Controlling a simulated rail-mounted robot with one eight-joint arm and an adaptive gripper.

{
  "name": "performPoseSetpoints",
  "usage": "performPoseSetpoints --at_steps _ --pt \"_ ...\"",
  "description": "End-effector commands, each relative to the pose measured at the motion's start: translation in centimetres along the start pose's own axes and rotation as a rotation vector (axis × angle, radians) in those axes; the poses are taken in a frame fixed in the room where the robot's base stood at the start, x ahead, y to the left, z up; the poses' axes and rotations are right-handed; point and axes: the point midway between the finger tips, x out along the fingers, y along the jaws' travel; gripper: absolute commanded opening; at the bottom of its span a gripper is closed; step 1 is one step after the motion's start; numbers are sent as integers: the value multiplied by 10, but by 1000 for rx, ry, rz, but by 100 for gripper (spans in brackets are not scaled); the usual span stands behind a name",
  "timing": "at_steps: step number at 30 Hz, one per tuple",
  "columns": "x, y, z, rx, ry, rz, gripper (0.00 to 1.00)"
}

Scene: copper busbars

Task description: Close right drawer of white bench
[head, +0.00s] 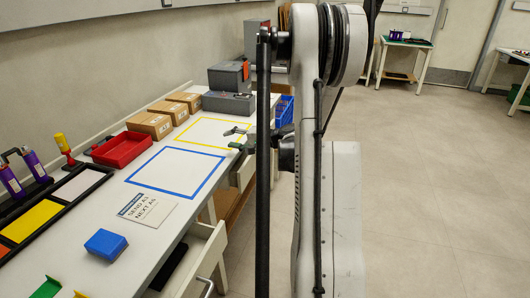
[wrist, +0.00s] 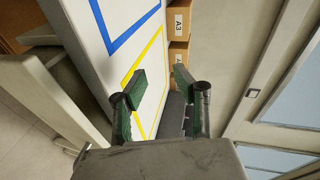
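The white bench (head: 150,235) runs along the left of the head view. Its far drawer (head: 243,172), the right one when facing the bench, stands pulled out and is partly hidden by my arm. In the wrist view a pulled-out drawer (wrist: 62,88) shows left of my gripper, with a handle (wrist: 66,146) at its lower end. The near drawer (head: 205,255) is also pulled out, with its handle (head: 207,287) at the bottom. My gripper (wrist: 155,90) is open and empty, its green-padded fingers apart, over the bench's edge area by the yellow square. In the head view my arm hides part of it.
On the bench stand cardboard boxes (head: 150,124), a red tray (head: 121,149), grey boxes (head: 229,103), a blue block (head: 106,244) and a sign (head: 148,208). Blue (head: 176,193) and yellow taped squares mark the top. The floor (head: 425,190) to the right is clear.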

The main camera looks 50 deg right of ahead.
Motion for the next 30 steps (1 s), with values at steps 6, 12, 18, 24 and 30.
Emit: performPoseSetpoints --at_steps 6,12,18,24,30 --pt "-41 77 -67 89 97 -140 28" --pt "-88 143 -108 146 179 -270 28" --pt "-131 195 -130 179 243 -373 28" --pt "-151 217 -136 190 270 -423 28" --pt "-137 212 -140 191 269 -427 28"
